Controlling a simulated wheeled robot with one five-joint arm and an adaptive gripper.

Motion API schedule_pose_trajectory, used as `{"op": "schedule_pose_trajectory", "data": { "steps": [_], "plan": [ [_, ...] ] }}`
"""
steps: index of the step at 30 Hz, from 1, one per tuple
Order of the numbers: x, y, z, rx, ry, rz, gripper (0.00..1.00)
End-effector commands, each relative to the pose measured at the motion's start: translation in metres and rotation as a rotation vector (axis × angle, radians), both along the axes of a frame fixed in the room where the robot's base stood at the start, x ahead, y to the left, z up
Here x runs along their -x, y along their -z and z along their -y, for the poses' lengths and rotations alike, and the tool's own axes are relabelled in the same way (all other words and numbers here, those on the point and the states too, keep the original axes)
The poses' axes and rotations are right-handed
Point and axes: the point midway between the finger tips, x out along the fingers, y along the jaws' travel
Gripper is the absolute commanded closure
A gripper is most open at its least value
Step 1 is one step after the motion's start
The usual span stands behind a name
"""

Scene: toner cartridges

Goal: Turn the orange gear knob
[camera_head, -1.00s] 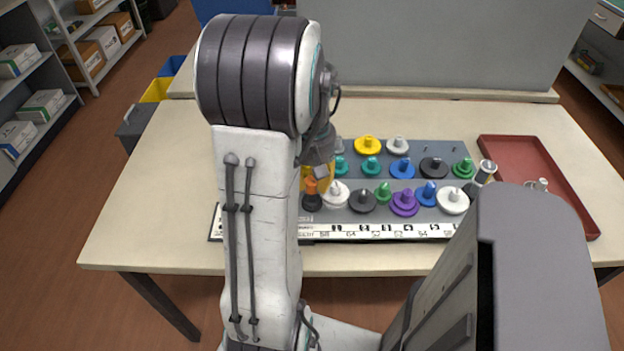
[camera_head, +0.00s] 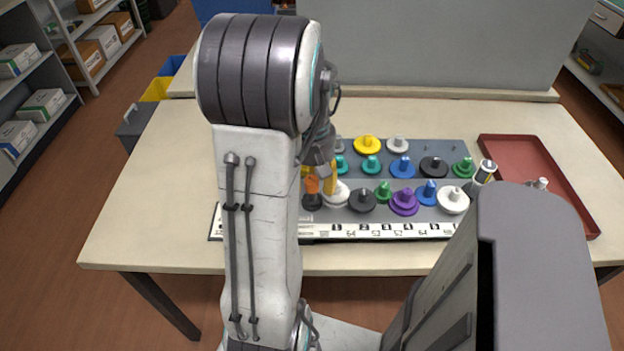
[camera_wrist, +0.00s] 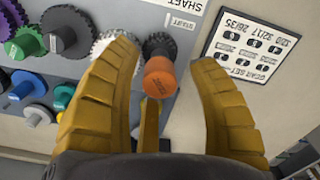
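The orange gear knob (camera_head: 312,186) stands on a dark gear at the front left of the grey gear board (camera_head: 340,218), partly beside my arm. In the wrist view the orange knob (camera_wrist: 160,78) is upper middle, between the tips of my gripper's yellow fingers. My gripper (camera_wrist: 168,70) is open, with a finger on each side of the knob and a gap on both sides. The left finger overlaps a white gear (camera_wrist: 112,45) in that view. In the head view my arm hides most of the gripper; one yellow finger (camera_head: 330,178) shows right of the knob.
Several coloured gears, such as a purple one (camera_head: 404,203) and a yellow one (camera_head: 367,146), crowd the board right of the knob. A red tray (camera_head: 540,165) lies at the table's right. A printed card (camera_wrist: 250,48) lies beside the board. The table's left side is clear.

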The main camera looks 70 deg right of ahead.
Motion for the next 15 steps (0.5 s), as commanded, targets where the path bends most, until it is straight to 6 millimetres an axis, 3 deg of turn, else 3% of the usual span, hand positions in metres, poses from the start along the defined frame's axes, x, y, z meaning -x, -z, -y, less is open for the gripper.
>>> {"op": "schedule_pose_trajectory", "data": {
  "steps": [8,15],
  "plan": [
    [0.000,-0.002,0.001,0.004,0.000,0.000,0.45],
    [0.000,-0.025,0.002,0.008,0.000,0.002,0.45]
  ]
}}
